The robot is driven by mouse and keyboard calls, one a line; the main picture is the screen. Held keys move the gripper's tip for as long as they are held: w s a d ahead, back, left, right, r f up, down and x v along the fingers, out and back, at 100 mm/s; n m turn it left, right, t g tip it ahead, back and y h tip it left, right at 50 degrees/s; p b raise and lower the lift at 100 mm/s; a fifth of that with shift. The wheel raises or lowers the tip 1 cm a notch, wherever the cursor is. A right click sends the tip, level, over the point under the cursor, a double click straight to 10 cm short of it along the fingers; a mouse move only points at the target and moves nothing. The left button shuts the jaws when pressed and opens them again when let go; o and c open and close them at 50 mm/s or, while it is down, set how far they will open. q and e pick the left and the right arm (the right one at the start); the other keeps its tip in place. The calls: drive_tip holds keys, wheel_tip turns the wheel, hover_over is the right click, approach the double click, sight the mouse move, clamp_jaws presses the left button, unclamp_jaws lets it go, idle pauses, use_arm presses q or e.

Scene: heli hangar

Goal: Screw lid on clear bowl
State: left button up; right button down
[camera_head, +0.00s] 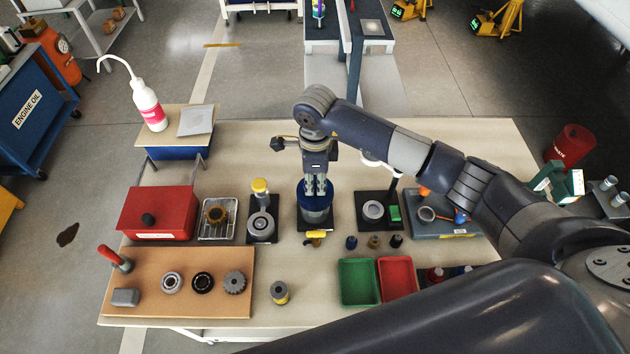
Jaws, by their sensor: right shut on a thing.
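My right gripper (317,190) points straight down at the middle of the table, with its fingers shut on the blue lid (304,188). The lid is at the top of the clear bowl (316,214), which looks bluish and stands upright on a black base plate (303,226). The fingers hide part of the lid. I cannot tell whether the lid is seated on the threads. A yellow-handled part (316,235) sits at the front of the base. My left gripper is not in view.
A yellow-topped fixture (261,208) stands close left of the bowl, and another black fixture (373,210) close right. Small fittings (374,242) lie in front, beside green (358,283) and red (397,280) trays. A red box (158,213) stands at left. The table behind the fixtures is mostly clear.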

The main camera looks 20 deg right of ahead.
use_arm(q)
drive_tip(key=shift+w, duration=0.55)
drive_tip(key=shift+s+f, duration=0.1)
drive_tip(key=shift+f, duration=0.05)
use_arm(e)
drive_tip(key=shift+w, duration=0.1)
use_arm(q)
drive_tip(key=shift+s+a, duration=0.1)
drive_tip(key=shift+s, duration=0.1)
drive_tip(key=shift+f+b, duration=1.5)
drive_tip(key=shift+b, duration=0.2)
use_arm(e)
drive_tip(key=shift+f, duration=1.35)
use_arm(q)
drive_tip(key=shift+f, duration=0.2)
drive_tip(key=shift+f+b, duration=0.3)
drive_tip(key=shift+b, duration=0.25)
use_arm(e)
drive_tip(key=shift+f, duration=0.2)
drive_tip(key=c, duration=1.5)
unclamp_jaws()
